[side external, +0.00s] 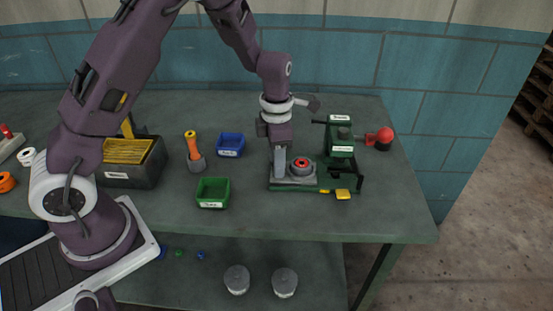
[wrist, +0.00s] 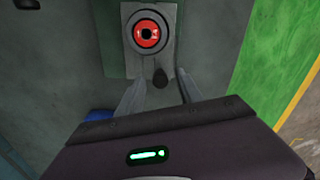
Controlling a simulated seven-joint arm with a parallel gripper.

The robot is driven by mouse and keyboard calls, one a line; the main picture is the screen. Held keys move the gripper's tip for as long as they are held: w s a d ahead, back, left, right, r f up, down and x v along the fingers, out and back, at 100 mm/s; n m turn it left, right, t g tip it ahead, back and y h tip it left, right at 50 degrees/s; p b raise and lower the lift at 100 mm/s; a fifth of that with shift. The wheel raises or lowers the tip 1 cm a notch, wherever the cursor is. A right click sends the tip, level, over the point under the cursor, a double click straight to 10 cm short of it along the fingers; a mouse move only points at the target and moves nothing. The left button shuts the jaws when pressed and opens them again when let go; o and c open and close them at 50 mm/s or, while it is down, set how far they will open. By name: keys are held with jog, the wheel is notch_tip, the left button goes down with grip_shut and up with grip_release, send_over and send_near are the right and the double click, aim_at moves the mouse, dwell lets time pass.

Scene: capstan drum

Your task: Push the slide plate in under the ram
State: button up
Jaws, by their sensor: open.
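The green press (side external: 341,140) stands at the right of the bench, with its ram housing raised over the right part of its base. The grey slide plate (side external: 302,181) lies on the green base, to the left of the ram, and carries a round grey part with a red ring (side external: 302,163). In the wrist view the slide plate (wrist: 160,62) bears the red ring (wrist: 149,33) and a dark knob (wrist: 160,79) at its near end. My gripper (side external: 279,172) is at the plate's left end. Its open fingers (wrist: 158,90) show on either side of the knob, apparently empty.
A red ball-ended lever (side external: 384,135) sticks out at the press's right. Yellow pieces (side external: 343,194) are at its front. A green bin (side external: 213,192), a blue bin (side external: 230,145), an orange-handled tool (side external: 192,146) and a dark box (side external: 133,165) stand to the left.

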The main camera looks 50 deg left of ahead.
grip_shut()
jog(key=shift+r, duration=0.1)
dwell(1.2)
